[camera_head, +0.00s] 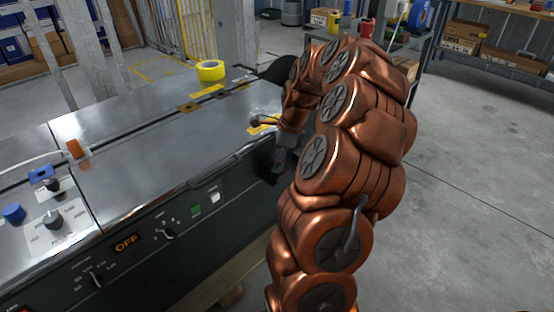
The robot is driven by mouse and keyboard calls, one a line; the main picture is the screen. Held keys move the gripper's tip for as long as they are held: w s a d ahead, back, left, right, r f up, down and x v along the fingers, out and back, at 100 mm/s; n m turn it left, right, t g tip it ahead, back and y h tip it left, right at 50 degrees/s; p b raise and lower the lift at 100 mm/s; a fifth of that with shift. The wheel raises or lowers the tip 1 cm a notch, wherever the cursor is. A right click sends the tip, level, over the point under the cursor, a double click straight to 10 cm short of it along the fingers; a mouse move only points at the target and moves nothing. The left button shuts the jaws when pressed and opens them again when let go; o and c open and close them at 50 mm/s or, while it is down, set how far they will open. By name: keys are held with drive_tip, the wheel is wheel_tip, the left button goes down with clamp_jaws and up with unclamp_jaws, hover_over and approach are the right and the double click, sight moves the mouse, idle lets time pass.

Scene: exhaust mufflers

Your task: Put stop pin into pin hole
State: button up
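My copper arm fills the middle and right of the head view and bends over to the front edge of the metal-topped machine (160,145). My gripper (281,163) is a small dark shape at the arm's end, by that front edge. Its fingers are too small and shaded to tell whether they are open or hold anything. I cannot make out a stop pin for certain. A yellow marking (262,126) lies on the top beside my wrist, partly covered by a small dark and copper part. Another yellow marking (206,91) lies farther back. No pin hole can be told clearly.
An orange block (75,149) and a blue knob (13,212) are at the left. Shelves (490,50) stand far right; the floor there is clear.

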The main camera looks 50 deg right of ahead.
drive_tip(key=shift+o, duration=0.7)
drive_tip(key=shift+r, duration=0.1)
drive_tip(key=v, duration=1.1)
drive_tip(key=shift+d+r, duration=0.15)
drive_tip(key=shift+r, duration=0.25)
drive_tip(key=shift+s, duration=0.1)
